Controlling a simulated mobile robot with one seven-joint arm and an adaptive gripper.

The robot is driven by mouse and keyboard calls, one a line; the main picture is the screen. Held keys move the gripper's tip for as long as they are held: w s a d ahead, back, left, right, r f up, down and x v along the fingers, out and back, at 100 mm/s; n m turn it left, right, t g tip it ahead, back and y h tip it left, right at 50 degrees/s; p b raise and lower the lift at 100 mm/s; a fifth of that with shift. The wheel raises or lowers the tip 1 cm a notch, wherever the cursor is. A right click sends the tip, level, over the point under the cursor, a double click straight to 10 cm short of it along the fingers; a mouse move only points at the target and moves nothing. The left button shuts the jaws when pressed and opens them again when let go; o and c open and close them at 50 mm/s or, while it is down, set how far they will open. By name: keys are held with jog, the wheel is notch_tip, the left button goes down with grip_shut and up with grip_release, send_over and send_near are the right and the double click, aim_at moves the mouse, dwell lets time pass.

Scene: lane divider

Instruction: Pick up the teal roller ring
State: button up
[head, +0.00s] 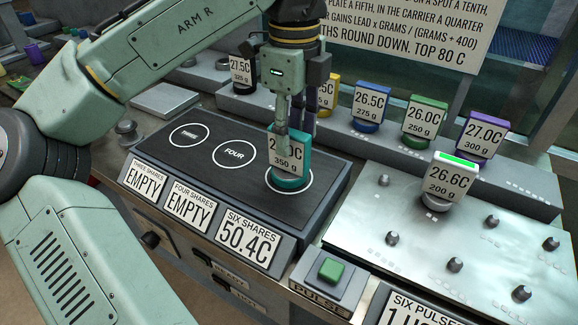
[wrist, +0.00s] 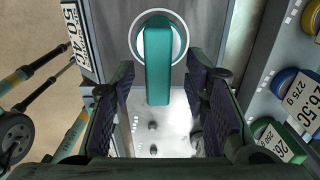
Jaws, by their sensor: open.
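The teal roller ring (head: 289,182) stands upright in the right-hand white circle of the dark three-circle block (head: 215,172). Its tag reads 350 g; the temperature on it is partly hidden by a finger. My gripper (head: 293,135) is over it, pointing down, with its fingers in front of and behind its upper part. In the wrist view, the teal roller ring (wrist: 158,65) lies in line with the gap between the open fingers of my gripper (wrist: 160,88), with room on both sides. I cannot tell how deep it sits between them.
Blue (head: 370,108), green (head: 425,120) and purple (head: 482,137) tagged pieces stand on a rear ledge. A 26.6C piece (head: 450,180) stands on the pegged metal plate (head: 400,225) at right. A green button (head: 330,270) is in front. The other two circles are empty.

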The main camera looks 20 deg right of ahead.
aim_at(298, 161)
jog(key=f, duration=0.4)
jog(key=shift+w+a+f, duration=0.1)
jog(key=shift+w+a, duration=0.1)
jog(key=shift+a, duration=0.05)
jog(key=shift+c, duration=0.3)
grip_shut()
